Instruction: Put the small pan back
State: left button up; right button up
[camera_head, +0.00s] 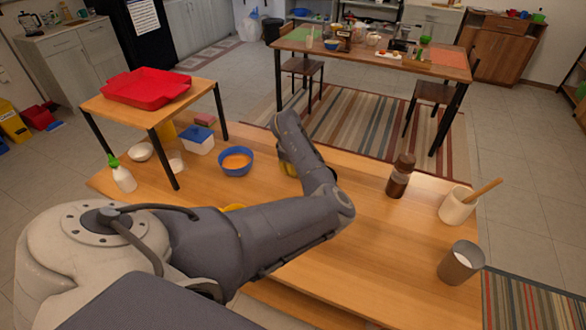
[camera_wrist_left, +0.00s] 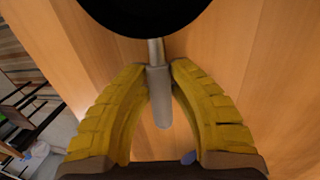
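The small pan (camera_wrist_left: 145,12) shows in the left wrist view as a dark round body cut off by the top edge, with a grey handle (camera_wrist_left: 160,98) pointing back toward my wrist. My left gripper (camera_wrist_left: 160,70) has its yellow fingers on both sides of this handle, closed in against it near the pan. Wood surface lies beneath. In the head view my left gripper (camera_head: 287,165) is over the middle of the wooden table, partly hidden by my arm. The pan is hidden there. I cannot tell whether it rests on the wood. My right gripper is not in view.
On the wooden table (camera_head: 370,245) stand a blue bowl of orange food (camera_head: 236,162), a blue-lidded box (camera_head: 197,139), a green-capped bottle (camera_head: 121,175), a brown grinder (camera_head: 400,176), a utensil crock (camera_head: 457,207) and a grey cup (camera_head: 460,263). A red tray (camera_head: 147,88) sits on a raised stand.

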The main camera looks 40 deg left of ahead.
pick_arm(q)
jog(key=o, duration=0.4)
notch_tip(320, 180, up, 12)
jog(key=s, duration=0.2)
jog(key=shift+d, duration=0.15)
dwell(0.3)
jog(key=shift+s, duration=0.1)
